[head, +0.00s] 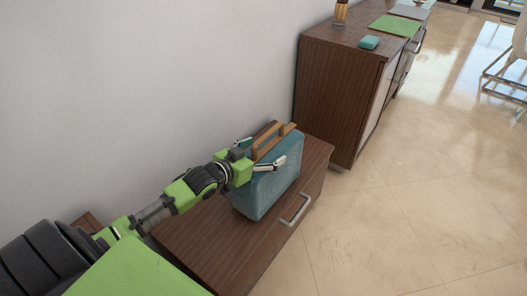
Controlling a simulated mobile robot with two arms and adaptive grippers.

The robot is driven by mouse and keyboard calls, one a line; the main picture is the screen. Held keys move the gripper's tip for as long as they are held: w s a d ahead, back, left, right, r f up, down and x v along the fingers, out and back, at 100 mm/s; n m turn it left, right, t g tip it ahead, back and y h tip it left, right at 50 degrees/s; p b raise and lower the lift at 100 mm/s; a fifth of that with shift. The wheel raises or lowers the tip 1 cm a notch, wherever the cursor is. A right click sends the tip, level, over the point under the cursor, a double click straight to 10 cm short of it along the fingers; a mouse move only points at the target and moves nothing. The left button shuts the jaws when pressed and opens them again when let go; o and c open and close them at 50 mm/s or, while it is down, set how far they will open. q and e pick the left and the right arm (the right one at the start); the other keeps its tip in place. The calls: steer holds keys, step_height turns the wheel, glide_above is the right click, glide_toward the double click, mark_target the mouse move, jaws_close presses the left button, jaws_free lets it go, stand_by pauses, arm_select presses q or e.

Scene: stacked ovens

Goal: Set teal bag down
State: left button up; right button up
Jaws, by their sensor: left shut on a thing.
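The teal bag (273,188) is upright on or just above the low wooden cabinet; I cannot tell whether its base touches the top. It has a tan handle (272,145) on its upper side. My left gripper (265,155) is at the top of the bag, with fingers on either side of the handle area, shut on the bag. Part of the bag's upper left side is hidden by the gripper. My right gripper is not in view.
The low brown cabinet (196,246) has bare top on both sides of the bag and a metal handle in front.

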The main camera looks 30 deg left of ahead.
arm_select(q)
steer(key=o, duration=2.1)
steer(key=shift+s+r, duration=0.1)
steer(key=shift+s, duration=0.2)
steer(key=shift+p+v, duration=0.9)
steer(key=shift+v, duration=2.6)
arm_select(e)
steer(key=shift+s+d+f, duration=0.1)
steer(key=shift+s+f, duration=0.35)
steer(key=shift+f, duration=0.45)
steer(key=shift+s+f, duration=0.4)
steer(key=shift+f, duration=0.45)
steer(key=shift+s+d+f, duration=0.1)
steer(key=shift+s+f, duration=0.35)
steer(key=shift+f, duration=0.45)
